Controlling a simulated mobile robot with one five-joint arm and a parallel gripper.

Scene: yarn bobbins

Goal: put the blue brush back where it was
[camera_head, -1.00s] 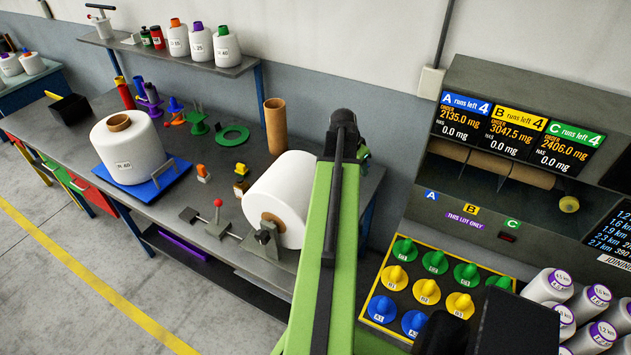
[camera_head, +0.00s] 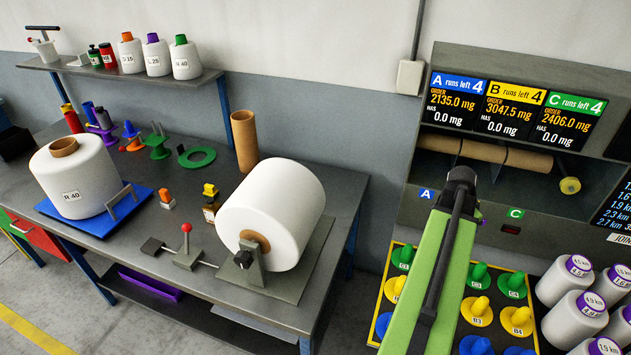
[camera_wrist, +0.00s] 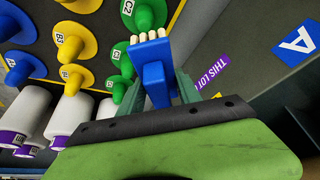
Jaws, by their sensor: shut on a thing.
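The blue brush (camera_wrist: 153,70) shows in the wrist view, with a row of cream bristle tufts at its far end. My gripper (camera_wrist: 157,92) is shut on it, one finger on each side of its body. The brush hides the view between the fingertips. In the head view my green arm stands in front of the order machine and the peg board; the brush and the fingertips are hidden there.
A board of blue, yellow and green pegs (camera_head: 476,311) lies below my arm. White bobbins (camera_head: 575,319) stand at its right. The order machine (camera_head: 590,217) rises behind. The workbench (camera_head: 130,183) at the left holds a large cone (camera_head: 80,190) and a mounted roll (camera_head: 285,205).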

